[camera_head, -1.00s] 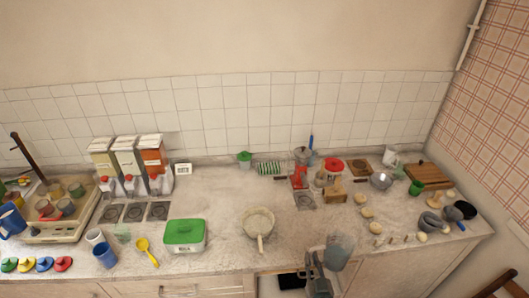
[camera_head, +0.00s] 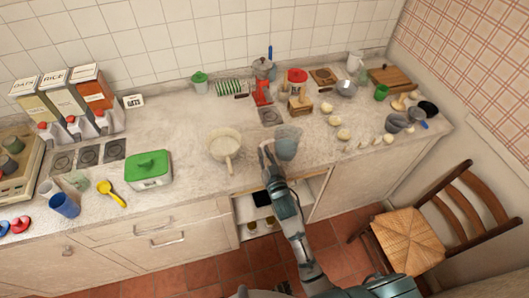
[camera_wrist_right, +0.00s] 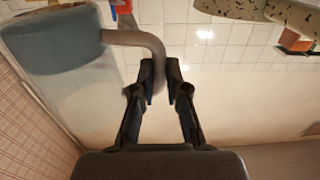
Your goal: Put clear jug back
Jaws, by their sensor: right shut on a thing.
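The clear jug (camera_head: 287,141), bluish and see-through, is upright at the front of the counter, right of the pan. I cannot tell whether its base touches the counter. My right gripper (camera_head: 267,154) is at the jug's left side, shut on its handle. In the right wrist view, the jug (camera_wrist_right: 52,38) is at the upper left, and its curved handle (camera_wrist_right: 135,40) runs down between the fingers of my right gripper (camera_wrist_right: 160,78). My left gripper is out of view.
A cream pan (camera_head: 224,143) stands left of the jug, with a green-lidded box (camera_head: 148,169) further left. A red moka pot (camera_head: 262,85) and a wooden block (camera_head: 300,104) stand behind. Several pale round pieces (camera_head: 343,134) lie to the right. A chair (camera_head: 410,235) stands before the counter.

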